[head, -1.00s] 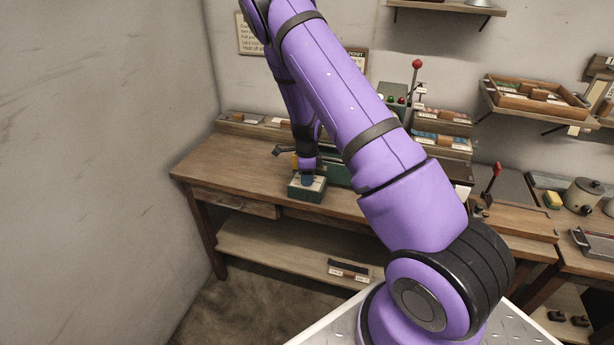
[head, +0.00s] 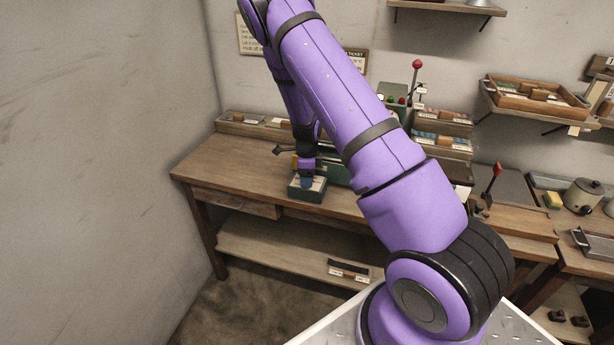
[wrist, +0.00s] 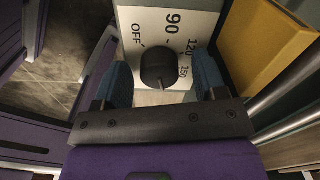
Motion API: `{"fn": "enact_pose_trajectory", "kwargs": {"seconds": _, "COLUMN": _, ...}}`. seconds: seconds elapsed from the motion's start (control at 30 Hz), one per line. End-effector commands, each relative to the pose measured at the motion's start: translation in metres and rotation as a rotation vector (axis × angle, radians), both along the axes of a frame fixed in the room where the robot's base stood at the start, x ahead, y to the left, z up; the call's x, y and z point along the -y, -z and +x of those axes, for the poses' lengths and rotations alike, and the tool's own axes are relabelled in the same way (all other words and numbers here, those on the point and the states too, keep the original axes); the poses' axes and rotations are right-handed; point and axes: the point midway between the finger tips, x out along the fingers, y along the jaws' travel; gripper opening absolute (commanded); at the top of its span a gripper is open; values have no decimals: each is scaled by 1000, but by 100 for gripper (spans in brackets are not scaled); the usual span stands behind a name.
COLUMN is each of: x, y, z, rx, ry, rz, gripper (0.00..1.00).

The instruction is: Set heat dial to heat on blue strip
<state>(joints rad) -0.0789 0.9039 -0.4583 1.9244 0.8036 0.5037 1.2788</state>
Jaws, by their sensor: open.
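The heat dial is a round black knob (wrist: 158,69) on a white scale plate (wrist: 140,20) marked OFF, 90, 120 and 150. The knob's pointer setting is not clear to me. In the head view the dial sits on a small green box (head: 305,194) at the table's front edge, with the knob hidden by my gripper (head: 307,183). In the wrist view my gripper (wrist: 162,82) is open, its blue fingers on either side of the knob. I cannot tell whether they touch it. I cannot make out a blue strip on the plate.
A yellow block (wrist: 268,40) stands close to the right finger in the wrist view. The wooden workbench (head: 225,165) is clear left of the box. A red-knobbed lever (head: 416,65) and strip racks (head: 440,141) stand behind my arm. A wall stands at left.

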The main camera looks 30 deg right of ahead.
Motion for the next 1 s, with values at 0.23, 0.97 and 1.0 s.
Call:
{"fn": "enact_pose_trajectory", "kwargs": {"seconds": 0.23, "x": 0, "y": -15, "z": 0, "rx": 1, "ry": -1, "rz": 0, "gripper": 65}}
{"fn": "enact_pose_trajectory", "kwargs": {"seconds": 0.97, "x": 0, "y": -108, "z": 0, "rx": 0, "ry": -1, "rz": 0, "gripper": 65}}
{"fn": "enact_pose_trajectory", "kwargs": {"seconds": 1.0, "x": 0, "y": -108, "z": 0, "rx": -1, "ry": 0, "rz": 1, "gripper": 65}}
